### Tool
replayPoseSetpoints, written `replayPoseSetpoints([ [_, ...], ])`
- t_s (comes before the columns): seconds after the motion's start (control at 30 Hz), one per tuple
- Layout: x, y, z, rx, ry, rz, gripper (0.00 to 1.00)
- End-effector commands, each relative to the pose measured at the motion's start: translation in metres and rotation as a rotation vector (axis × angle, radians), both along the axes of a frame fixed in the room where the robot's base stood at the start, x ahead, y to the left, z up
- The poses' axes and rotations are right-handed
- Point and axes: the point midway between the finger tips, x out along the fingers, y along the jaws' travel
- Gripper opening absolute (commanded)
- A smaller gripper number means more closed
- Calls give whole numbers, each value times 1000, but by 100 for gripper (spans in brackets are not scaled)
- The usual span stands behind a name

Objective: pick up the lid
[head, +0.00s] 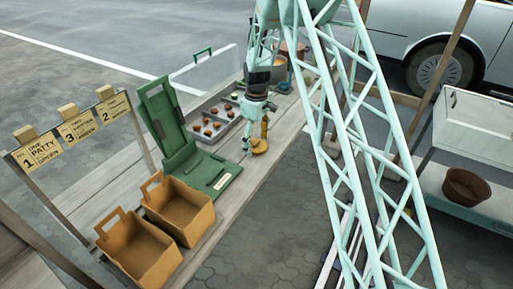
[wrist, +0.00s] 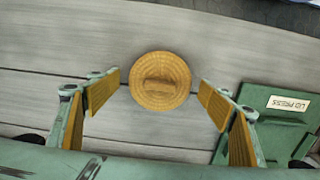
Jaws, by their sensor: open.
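The lid (wrist: 160,82) is a round tan disc with concentric rings and a raised bar handle across its middle. It lies flat on the grey plank counter, and in the head view the lid (head: 260,147) sits right of the green press. My gripper (wrist: 161,92) is open, with one tan-padded finger on the left of the lid and one on the right, both apart from it in the picture. In the head view my gripper (head: 255,138) points down over the lid. Its exact height above the lid is hard to tell.
A green lid press (head: 181,155) stands open left of the lid; its labelled base shows in the wrist view (wrist: 258,110). Two brown boxes (head: 178,207) stand nearer. A grey tray (head: 222,122) with several small brown items lies behind. Bare planks surround the lid.

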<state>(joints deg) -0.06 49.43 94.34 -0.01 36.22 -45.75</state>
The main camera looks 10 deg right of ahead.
Motion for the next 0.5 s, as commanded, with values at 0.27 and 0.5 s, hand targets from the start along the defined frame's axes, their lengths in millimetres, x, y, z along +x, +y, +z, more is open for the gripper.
replayPoseSetpoints([
  [0.27, 0, 0, 0, 0, 0, 0, 73],
  [0.5, 0, 0, 0, 0, 0, 0, 71],
])
